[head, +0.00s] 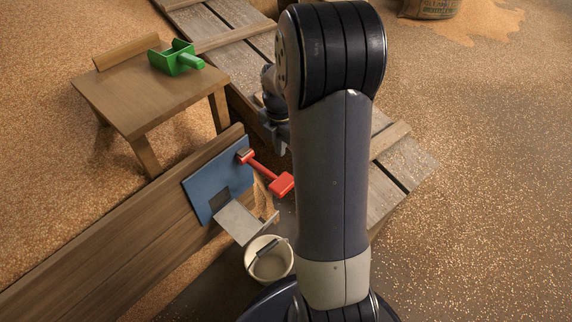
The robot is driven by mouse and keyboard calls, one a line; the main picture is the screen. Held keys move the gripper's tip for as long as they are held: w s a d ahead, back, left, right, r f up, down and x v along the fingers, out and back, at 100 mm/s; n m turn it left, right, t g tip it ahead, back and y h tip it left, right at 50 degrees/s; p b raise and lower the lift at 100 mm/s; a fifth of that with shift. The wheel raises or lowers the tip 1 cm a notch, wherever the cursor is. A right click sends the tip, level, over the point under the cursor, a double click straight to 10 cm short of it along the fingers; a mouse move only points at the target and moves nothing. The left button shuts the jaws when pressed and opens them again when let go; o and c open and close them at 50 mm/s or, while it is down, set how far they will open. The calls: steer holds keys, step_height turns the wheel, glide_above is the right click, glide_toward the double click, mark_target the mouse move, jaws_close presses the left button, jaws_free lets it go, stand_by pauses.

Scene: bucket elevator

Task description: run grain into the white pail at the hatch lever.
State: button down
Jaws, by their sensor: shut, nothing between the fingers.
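The red hatch lever (266,171) is mounted on a blue plate (207,184) on the wooden bin wall and slopes down to the right to a wide red end. A dark opening shows low in the plate, with a pale metal chute (242,222) below it. The white pail (286,265) stands upright on the floor just below the chute's lower end. A dark handle crosses its mouth; I cannot tell if grain lies inside. My gripper (279,150) is shut and empty, in the picture just above the lever and apart from it. My arm partly hides it.
A wooden table (125,98) with a green scoop (177,60) stands at the upper left. The plank wall (95,262) runs along the lower left. A slatted wooden ramp (400,172) passes behind my arm. A sack (430,8) stands at the top right. Open grain-strewn floor lies right.

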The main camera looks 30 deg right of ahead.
mark_target(282, 182)
steer(key=shift+w+d+r, duration=0.1)
steer(key=shift+w+d, duration=0.1)
steer(key=shift+d, duration=0.1)
step_height(282, 182, down, 14)
steer(key=b, duration=0.4)
steer(key=shift+b, duration=0.4)
